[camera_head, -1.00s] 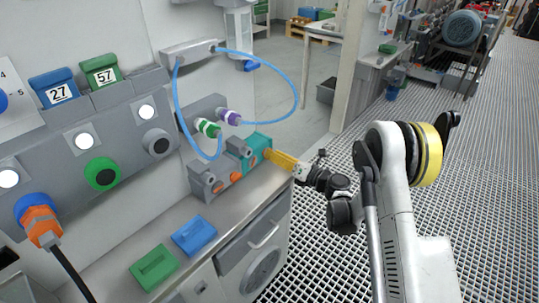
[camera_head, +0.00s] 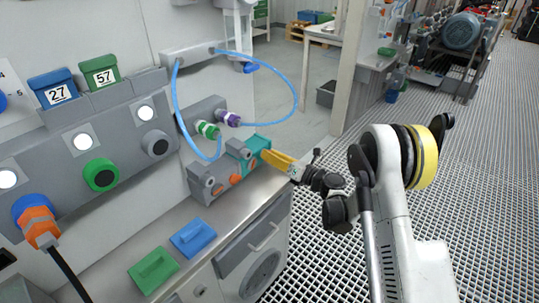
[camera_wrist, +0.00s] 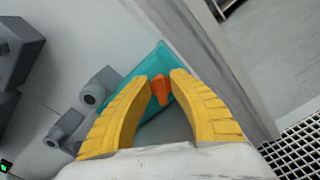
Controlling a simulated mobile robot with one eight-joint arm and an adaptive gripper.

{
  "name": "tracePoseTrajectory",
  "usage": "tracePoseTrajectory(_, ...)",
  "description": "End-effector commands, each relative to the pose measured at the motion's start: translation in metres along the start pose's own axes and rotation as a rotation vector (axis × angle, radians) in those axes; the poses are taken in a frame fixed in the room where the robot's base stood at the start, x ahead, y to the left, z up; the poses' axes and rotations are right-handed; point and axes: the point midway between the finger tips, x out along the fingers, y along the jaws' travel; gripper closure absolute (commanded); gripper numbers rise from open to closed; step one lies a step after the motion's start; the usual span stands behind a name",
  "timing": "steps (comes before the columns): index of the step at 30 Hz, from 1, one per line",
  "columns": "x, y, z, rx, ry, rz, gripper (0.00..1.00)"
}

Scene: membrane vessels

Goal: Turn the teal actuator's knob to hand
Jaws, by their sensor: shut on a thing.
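The teal actuator (camera_head: 258,143) stands at the right end of a row of grey units on the steel bench; it also shows in the wrist view (camera_wrist: 142,68). Its orange knob (camera_wrist: 161,90) is between my yellow fingertips in the wrist view, with its pointed end toward the bottom. My gripper (camera_head: 266,156) reaches in from the right and is shut on the knob. The wrist view shows my gripper (camera_wrist: 160,80) with both fingers beside the knob. In the head view the fingers hide the knob.
A grey unit with another orange knob (camera_head: 235,179) stands just left of the teal actuator. Blue hoses (camera_head: 297,85) loop above. A blue block (camera_head: 194,236) and a green block (camera_head: 153,270) lie on the bench. The grated floor (camera_head: 320,240) on the right is open.

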Motion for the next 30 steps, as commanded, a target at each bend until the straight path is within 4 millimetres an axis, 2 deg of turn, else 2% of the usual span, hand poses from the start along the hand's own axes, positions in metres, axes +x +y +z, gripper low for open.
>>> tracePoseTrajectory(9, 0.0012, 0.0032, 0.0001, -0.357, -0.001, 0.001, 1.0)
tracePoseTrajectory(20, 0.0013, 0.0035, 0.0, -0.397, -0.001, 0.001, 1.0)
tracePoseTrajectory(21, 0.0014, 0.0035, 0.0, -0.397, -0.001, 0.001, 0.68)
tracePoseTrajectory(30, -0.0001, 0.003, -0.0002, -0.396, 0.0, 0.0, 0.68)
